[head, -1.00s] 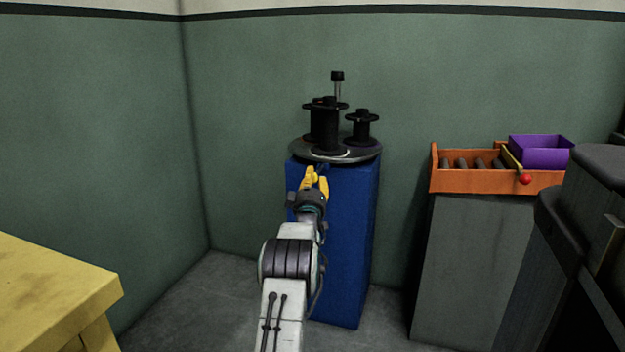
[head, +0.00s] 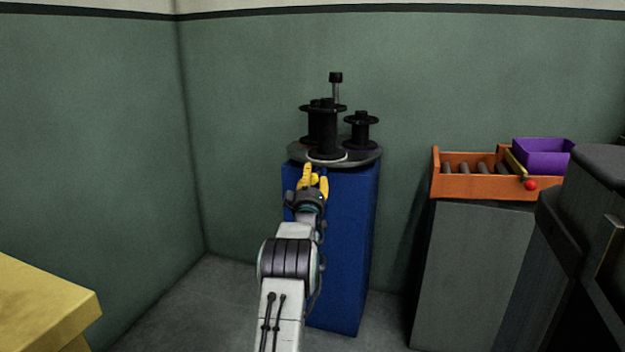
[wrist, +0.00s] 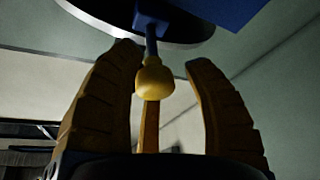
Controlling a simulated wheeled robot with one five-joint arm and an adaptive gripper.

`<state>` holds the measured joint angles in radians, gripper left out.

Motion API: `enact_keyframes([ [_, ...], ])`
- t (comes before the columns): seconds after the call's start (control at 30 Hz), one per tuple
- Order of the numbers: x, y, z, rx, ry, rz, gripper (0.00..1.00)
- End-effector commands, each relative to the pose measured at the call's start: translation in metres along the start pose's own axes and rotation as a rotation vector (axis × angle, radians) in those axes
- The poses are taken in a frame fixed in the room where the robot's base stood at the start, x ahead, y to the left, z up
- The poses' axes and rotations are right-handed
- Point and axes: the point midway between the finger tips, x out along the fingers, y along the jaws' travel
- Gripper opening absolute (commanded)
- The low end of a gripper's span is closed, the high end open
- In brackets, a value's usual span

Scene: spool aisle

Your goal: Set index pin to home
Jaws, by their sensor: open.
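A yellow knob (wrist: 153,80) on a thin blue stem shows in the wrist view, below a blue block (wrist: 163,14) at the underside of a round plate. It looks like the index pin. My gripper (head: 313,178) is open in front of the blue pedestal's top, just below the plate's front edge. In the wrist view my gripper (wrist: 161,58) has its fingers spread around the knob, with gaps at both sides; I cannot tell whether the rear finger touches it. In the head view the knob cannot be made out behind my fingers.
The grey turntable (head: 364,155) on the blue pedestal (head: 345,240) carries black spools (head: 325,130) and an upright post. An orange rack (head: 470,187) and a purple bin (head: 543,154) stand right. A yellow table (head: 45,300) is at left. Dark machinery (head: 590,240) stands at far right.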

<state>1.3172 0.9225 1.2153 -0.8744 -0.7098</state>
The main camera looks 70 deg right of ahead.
Motion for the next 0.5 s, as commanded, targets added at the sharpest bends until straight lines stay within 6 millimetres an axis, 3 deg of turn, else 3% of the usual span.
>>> enact_keyframes([
  [0.1, -0.0001, 0.0008, 0.0014, -0.001, -0.002, 0.001, 0.57],
  [0.5, -0.0041, 0.0013, 0.0033, -0.001, -0.005, 0.001, 0.57],
])
